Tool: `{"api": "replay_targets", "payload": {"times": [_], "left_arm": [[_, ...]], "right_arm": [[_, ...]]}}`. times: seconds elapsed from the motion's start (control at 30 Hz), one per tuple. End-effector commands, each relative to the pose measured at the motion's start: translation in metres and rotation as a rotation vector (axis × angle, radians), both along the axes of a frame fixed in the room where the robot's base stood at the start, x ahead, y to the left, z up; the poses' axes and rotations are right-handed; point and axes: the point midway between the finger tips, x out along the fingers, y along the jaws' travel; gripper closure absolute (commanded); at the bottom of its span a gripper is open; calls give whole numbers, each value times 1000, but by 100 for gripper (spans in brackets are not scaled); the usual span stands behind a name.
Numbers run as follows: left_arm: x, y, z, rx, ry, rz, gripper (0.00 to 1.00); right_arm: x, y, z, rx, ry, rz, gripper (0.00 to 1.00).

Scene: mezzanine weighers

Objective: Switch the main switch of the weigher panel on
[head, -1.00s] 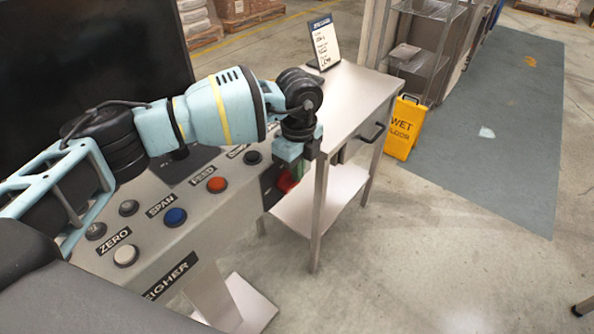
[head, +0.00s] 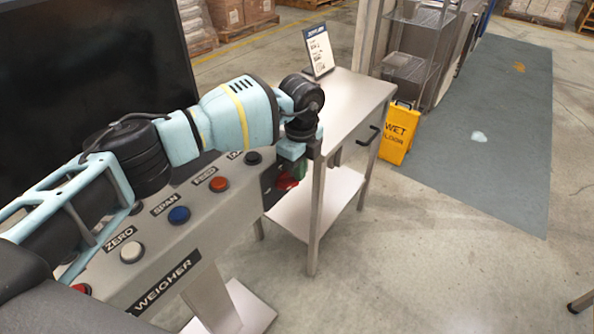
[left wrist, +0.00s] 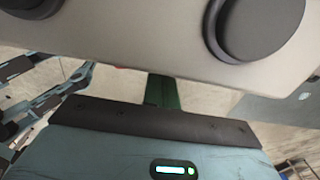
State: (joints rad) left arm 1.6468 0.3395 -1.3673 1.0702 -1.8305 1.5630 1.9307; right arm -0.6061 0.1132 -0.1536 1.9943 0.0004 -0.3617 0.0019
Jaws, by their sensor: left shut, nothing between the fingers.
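The grey weigher panel (head: 205,235) stands at left, with a label reading WEIGHER on its front. At its right end is a dark plate with a red part (head: 287,181), perhaps the main switch; my gripper partly covers it, and its setting cannot be told. My left gripper (head: 299,168) hangs at that end, close to the red part; contact cannot be told. Its dark green fingers look shut and empty. In the left wrist view the fingers (left wrist: 162,91) reach under the panel's edge (left wrist: 150,45). My right gripper is out of view.
The panel top carries a white ZERO button (head: 131,252), a blue SPAN button (head: 179,215) and a red FEED button (head: 219,184). A metal table (head: 345,105) stands right behind my gripper. A yellow wet-floor sign (head: 397,133) stands beyond it.

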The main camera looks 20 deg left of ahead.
Motion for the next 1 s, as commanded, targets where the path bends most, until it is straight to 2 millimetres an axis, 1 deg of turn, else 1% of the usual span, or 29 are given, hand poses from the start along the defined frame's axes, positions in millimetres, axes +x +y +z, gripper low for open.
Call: {"api": "replay_targets", "payload": {"times": [0.07,0.33,0.67,1.0], "left_arm": [[2,-1,0,1,-1,0,100],[5,-2,-8,0,1,0,100],[8,-3,-14,48,133,1,100],[10,-4,-22,48,128,0,100]], "right_arm": [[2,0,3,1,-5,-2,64],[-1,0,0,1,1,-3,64],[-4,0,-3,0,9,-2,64],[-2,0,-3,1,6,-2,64]]}}
